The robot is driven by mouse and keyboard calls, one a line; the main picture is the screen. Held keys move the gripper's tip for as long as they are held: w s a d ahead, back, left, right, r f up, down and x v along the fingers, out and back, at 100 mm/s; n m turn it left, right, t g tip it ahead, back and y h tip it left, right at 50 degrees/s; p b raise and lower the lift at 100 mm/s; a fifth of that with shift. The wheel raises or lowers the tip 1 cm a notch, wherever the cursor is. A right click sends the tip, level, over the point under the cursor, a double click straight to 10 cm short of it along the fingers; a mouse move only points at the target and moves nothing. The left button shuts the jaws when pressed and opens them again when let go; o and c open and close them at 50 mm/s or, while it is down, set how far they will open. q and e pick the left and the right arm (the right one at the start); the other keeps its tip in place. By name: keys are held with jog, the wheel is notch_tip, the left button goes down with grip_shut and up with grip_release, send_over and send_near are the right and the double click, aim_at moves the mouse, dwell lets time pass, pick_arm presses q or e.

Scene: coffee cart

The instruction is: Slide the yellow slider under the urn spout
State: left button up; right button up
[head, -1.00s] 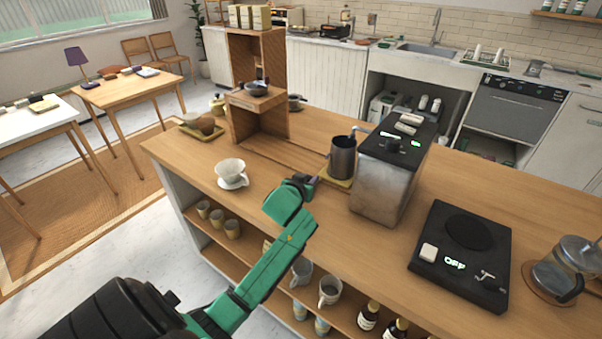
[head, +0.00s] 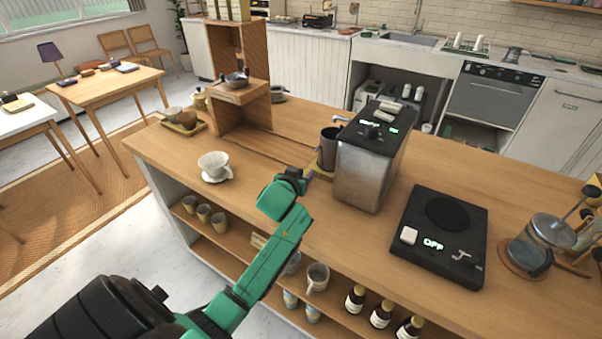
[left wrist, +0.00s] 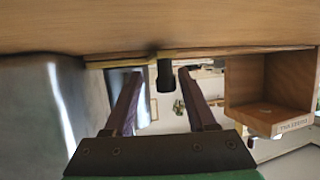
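The yellow slider (head: 321,173) lies on the counter by the left side of the metal urn (head: 365,175). A dark metal pitcher (head: 328,148) stands on it near the urn's spout (head: 341,120). My left gripper (head: 304,178) is low over the counter, just in front of the slider, and hides part of it. In the left wrist view, which looks upside down, the gripper (left wrist: 160,74) is open. A short black post (left wrist: 165,78) by the slider's thin yellow edge (left wrist: 112,63) shows between the fingers; contact cannot be told. My right gripper is not in view.
A wooden stand (head: 238,110) rises to the left at the back of the counter. A white dripper cup (head: 214,166) sits on the counter's left part. A black hot plate (head: 437,235) and a glass press (head: 540,242) are to the right. Bottles and cups fill the shelf below.

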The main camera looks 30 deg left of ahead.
pick_arm(q)
jog(key=shift+s, duration=0.2)
jog(key=b+v, duration=0.1)
jog(key=v, duration=1.3)
jog(key=shift+d, duration=0.1)
